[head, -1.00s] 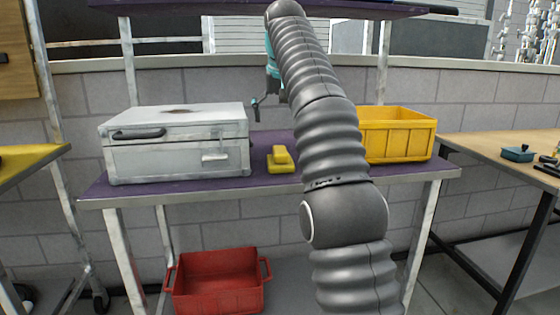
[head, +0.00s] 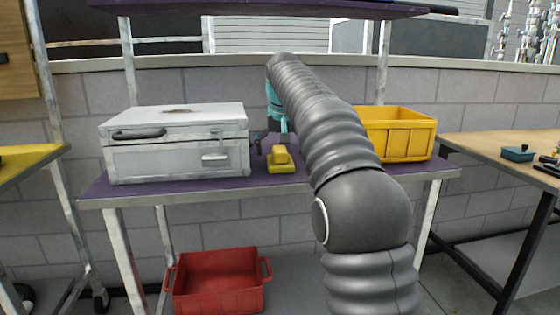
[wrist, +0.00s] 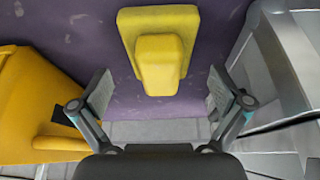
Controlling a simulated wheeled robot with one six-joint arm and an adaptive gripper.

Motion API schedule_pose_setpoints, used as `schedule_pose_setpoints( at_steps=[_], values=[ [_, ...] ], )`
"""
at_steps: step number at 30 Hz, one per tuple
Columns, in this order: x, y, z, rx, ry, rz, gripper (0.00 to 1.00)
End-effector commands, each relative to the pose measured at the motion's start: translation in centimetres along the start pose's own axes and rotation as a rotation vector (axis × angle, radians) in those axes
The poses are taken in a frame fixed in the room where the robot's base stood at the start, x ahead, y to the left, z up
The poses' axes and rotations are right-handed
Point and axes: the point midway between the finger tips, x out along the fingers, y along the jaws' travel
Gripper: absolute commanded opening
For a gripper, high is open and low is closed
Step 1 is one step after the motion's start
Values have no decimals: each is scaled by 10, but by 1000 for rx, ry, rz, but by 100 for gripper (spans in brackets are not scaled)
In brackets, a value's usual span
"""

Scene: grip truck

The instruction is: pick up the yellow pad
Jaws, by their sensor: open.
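The yellow pad (head: 283,160) lies on the purple-topped table (head: 215,192), between the metal case and the yellow bin. It is a flat plate with a raised block on top. My gripper (head: 268,140) is at the pad, partly hidden by my arm in the head view. In the wrist view the pad (wrist: 160,50) is ahead of the fingers, near the top middle. My gripper (wrist: 160,95) is open and empty there, its two fingers apart to either side of the pad's line. The fingers do not touch the pad in the wrist view.
The metal case (head: 178,145) stands close to the left of the pad. The yellow bin (head: 400,135) stands to the right, partly behind my arm. A shelf (head: 240,8) hangs above. A red crate (head: 217,280) sits below the table.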

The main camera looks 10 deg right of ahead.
Motion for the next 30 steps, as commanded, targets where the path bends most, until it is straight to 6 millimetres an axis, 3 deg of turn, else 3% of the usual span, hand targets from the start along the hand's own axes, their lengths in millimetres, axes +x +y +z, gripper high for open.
schedule_pose_setpoints(
  at_steps=[4, 12, 14, 20, 30],
  values=[
    [15, 0, 0, 0, -1, 0, 100],
    [17, 0, 0, 0, 1, 0, 100],
    [17, 0, 0, 0, 1, 0, 88],
    [17, 0, 0, 0, 0, 0, 38],
    [16, 0, 0, 0, 0, 0, 36]
  ],
)
